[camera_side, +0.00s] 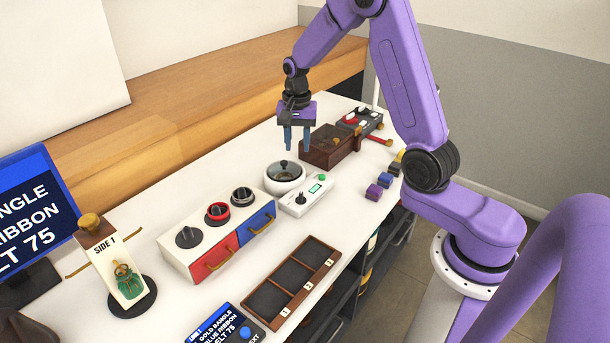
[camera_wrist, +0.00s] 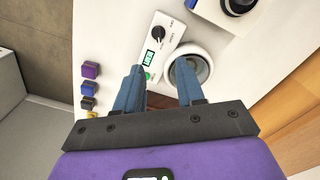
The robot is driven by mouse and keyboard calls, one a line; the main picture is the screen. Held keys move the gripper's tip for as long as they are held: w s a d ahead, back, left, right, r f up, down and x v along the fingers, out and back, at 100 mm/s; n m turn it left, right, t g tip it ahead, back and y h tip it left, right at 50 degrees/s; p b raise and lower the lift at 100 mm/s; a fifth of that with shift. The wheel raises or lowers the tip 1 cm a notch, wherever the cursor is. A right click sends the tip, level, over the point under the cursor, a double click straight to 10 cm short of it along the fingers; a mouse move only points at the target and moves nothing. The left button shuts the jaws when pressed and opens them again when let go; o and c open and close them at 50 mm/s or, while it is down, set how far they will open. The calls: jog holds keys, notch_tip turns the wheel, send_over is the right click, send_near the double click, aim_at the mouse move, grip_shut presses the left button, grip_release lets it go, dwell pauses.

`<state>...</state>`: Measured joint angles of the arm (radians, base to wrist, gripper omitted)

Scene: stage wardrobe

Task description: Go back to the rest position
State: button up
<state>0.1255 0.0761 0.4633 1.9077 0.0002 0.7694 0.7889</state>
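My gripper (camera_side: 297,147) points down in the side view, above the white table (camera_side: 340,222) near the round white pot (camera_side: 284,178) and the brown box (camera_side: 326,147). Its two blue fingers are apart, with nothing seen between them. In the wrist view my gripper (camera_wrist: 161,68) also shows spread fingers. The white device with a green display (camera_wrist: 152,55) and the round pot (camera_wrist: 189,66) lie beyond the fingertips.
A unit with red and blue drawers (camera_side: 218,238), a three-part brown tray (camera_side: 291,281) and a "SIDE 1" stand (camera_side: 115,262) are on the table. Small coloured blocks (camera_side: 385,180) lie near the table edge by my arm. Free table lies between them.

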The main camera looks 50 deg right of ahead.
jog(key=s+a+r+n, duration=0.3)
jog(key=s+a+n, duration=0.3)
jog(key=a, duration=0.1)
jog(key=s+a+r+n, duration=0.3)
jog(key=s+a+n, duration=0.2)
jog(key=a, duration=0.2)
jog(key=s+r+n, duration=0.1)
jog(key=s+n, duration=1.2)
jog(key=s, duration=0.8)
jog(key=shift+s+r, duration=0.15)
jog(key=shift+r, duration=0.15)
jog(key=shift+a, duration=0.1)
